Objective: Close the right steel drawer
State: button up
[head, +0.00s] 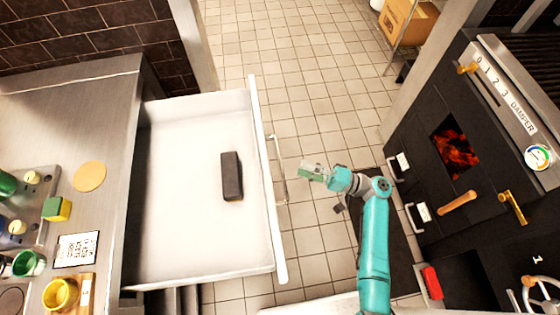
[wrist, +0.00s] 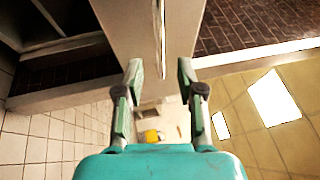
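The steel drawer (head: 190,262) stands pulled out from the counter in the head view, with a pale, open interior. A dark block (head: 232,176) lies inside it. Its front panel (head: 264,215) faces right and carries a bar handle (head: 279,165). My gripper (head: 306,170) is just right of the handle, apparently apart from it and pointing toward it. In the wrist view my gripper (wrist: 160,75) has its two fingers spread, with nothing held between them. Beyond the fingers is a pale panel with a thin bright bar; I cannot tell for certain that this is the drawer front.
The counter (head: 105,115) on the left holds cups, a sponge (head: 57,209) and a round board (head: 89,176). A black oven (head: 440,150) with handles and a glowing window stands at right. A cardboard box (head: 407,20) is on a rack behind.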

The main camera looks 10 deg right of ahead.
aim_at(280, 162)
jog(key=x, duration=0.8)
jog(key=shift+a, duration=0.2)
grip_shut()
